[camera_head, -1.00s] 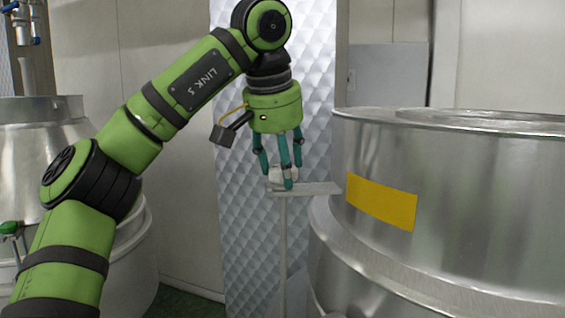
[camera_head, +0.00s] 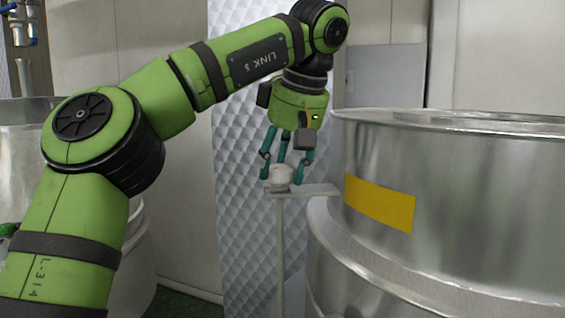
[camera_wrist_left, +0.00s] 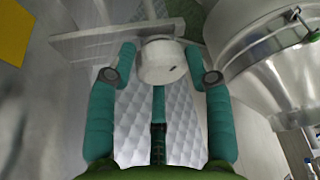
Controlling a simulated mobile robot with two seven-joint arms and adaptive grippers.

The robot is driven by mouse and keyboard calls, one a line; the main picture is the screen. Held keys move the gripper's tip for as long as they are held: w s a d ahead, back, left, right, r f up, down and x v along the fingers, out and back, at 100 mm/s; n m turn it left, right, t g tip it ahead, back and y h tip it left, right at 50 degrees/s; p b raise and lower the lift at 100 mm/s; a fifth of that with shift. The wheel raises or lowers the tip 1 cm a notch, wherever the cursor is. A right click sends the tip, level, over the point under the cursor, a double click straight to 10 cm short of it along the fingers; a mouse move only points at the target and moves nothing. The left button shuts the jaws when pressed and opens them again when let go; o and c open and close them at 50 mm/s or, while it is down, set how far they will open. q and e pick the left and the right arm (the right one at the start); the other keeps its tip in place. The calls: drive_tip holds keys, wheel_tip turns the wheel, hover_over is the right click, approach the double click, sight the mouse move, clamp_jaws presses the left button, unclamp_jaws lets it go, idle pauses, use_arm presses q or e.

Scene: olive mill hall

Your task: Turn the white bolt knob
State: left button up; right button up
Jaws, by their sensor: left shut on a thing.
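The white bolt knob (camera_head: 281,173) is a small round cap on a narrow metal plate (camera_head: 318,189) atop a thin post (camera_head: 281,240). My left gripper (camera_head: 283,174) comes down from above with its teal fingers around the knob, shut on it. In the left wrist view the knob (camera_wrist_left: 162,62) sits between the fingertips, with a small dark mark on its face. The lower part of the knob is partly hidden by the fingers in the head view. My right gripper is not in view.
A large steel vessel (camera_head: 470,200) with a yellow label (camera_head: 380,203) stands close on the right. Another steel vessel (camera_head: 20,160) stands on the left behind my arm. A quilted metal panel (camera_head: 235,200) is behind the post.

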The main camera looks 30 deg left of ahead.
use_arm(q)
drive_tip(key=shift+w+f+n+g, duration=0.15)
drive_tip(key=shift+n+g, duration=0.35)
drive_tip(key=shift+n, duration=0.6)
drive_tip(key=shift+f+n+g, duration=0.25)
drive_tip(key=shift+n+g, duration=0.25)
drive_tip(key=shift+n, duration=0.6)
drive_tip(key=o, duration=1.1)
drive_tip(key=shift+w, duration=0.15)
drive_tip(key=shift+r, duration=0.1)
drive_tip(key=shift+r, duration=0.1)
